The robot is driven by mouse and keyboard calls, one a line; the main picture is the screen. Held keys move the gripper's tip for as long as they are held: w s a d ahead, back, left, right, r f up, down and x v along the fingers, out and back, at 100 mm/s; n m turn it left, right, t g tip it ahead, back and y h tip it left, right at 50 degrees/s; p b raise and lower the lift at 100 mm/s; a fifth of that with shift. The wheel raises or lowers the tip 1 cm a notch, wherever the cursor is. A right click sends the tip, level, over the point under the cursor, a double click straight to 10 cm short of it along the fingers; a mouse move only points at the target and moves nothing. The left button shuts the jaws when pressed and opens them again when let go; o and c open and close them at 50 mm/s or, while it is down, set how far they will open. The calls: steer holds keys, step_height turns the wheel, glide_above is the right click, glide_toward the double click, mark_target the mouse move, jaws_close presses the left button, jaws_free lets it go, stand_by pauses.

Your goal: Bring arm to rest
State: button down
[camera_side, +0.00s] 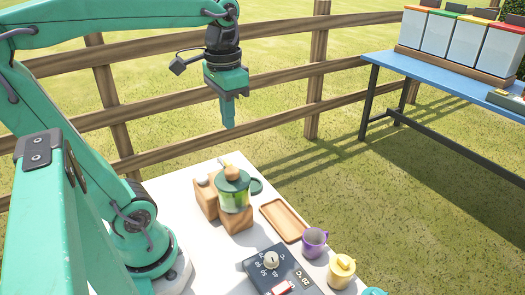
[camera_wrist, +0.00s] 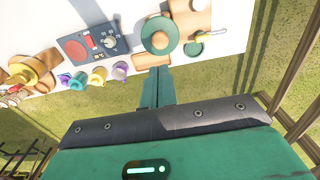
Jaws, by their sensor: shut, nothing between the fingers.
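My gripper (camera_side: 228,112) is shut and empty. In the side view it points straight down, held high above the white table (camera_side: 180,190) and clear of everything on it. In the wrist view the gripper (camera_wrist: 156,72) reaches up the middle of the picture, its tip overlapping the table's edge near a wooden tray (camera_wrist: 148,61). My arm is stretched up and out from its base at the left of the side view.
A green-lidded jug (camera_side: 234,188) stands on a wooden block. The tray (camera_side: 285,220), a purple cup (camera_side: 314,242), a yellow pot (camera_side: 341,271) and a dark control panel (camera_side: 283,275) are also there. Wooden fence (camera_side: 170,97) behind; blue table (camera_side: 440,78) with several bins at right.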

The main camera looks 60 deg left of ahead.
steer(key=s+d+f+t, duration=0.1)
steer(key=d+f+t, duration=0.3)
steer(key=f+t, duration=0.1)
steer(key=shift+d, duration=0.2)
